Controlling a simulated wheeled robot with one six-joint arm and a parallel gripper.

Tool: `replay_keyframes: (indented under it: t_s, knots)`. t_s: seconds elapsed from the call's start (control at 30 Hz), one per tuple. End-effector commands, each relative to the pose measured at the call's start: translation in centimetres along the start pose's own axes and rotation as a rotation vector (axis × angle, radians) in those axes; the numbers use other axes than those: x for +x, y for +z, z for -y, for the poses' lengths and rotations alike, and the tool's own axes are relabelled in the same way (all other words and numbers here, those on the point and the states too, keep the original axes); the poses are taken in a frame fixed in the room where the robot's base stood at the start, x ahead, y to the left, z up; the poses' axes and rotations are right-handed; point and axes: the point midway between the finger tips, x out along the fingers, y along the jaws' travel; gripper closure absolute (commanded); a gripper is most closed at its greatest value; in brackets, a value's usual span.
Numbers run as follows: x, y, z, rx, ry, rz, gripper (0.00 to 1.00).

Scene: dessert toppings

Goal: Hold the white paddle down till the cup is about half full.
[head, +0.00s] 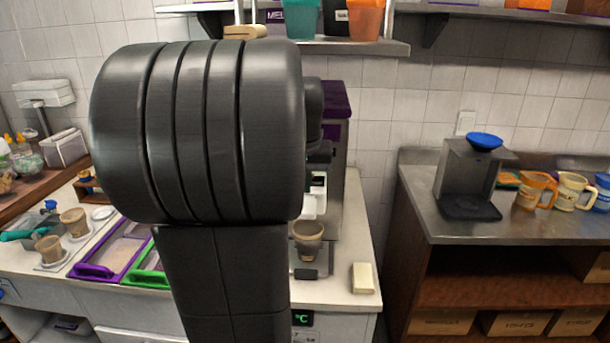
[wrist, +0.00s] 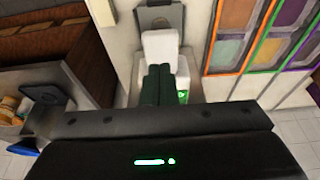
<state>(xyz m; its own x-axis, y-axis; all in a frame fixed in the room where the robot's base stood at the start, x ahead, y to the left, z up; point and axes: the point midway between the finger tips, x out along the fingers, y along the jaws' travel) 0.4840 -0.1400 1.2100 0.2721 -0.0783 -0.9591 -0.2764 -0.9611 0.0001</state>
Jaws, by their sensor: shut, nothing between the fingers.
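The dispenser (head: 338,130) has a grey body and a purple top, and is partly hidden behind my arm in the head view. A white part on its front, seemingly the paddle (head: 313,204), shows just right of my arm. Below it a brownish, see-through cup (head: 308,230) stands upright over the drip tray; its fill level is too small to tell. In the wrist view my gripper (wrist: 158,70) is shut and empty, its dark fingers together. Their tips overlap a white rounded piece (wrist: 160,46), probably the paddle; I cannot tell whether they touch or press it.
A cream block (head: 363,278) lies on the counter right of the cup. Topping trays with purple and green rims (head: 100,262) are at the left. The right counter holds a grey stand (head: 468,175) and several coloured mugs (head: 535,190). A gap separates the two counters.

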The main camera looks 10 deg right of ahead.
Motion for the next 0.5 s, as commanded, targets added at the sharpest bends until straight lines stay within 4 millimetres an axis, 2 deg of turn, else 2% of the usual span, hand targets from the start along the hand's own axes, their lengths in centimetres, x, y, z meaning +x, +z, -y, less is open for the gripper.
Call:
replay_keyframes:
  t_s: [0.03, 0.2, 0.33, 0.5]
  knots:
    - [1.1, 0.1, 0.0, 0.000, 0.001, 0.006, 1.00]
    - [3.8, 0.0, 0.0, 0.000, 0.000, 0.003, 1.00]
    - [5.0, 0.0, 0.0, 0.000, 0.000, 0.002, 1.00]
    - [5.6, 0.0, 0.0, 0.000, 0.000, -0.001, 1.00]
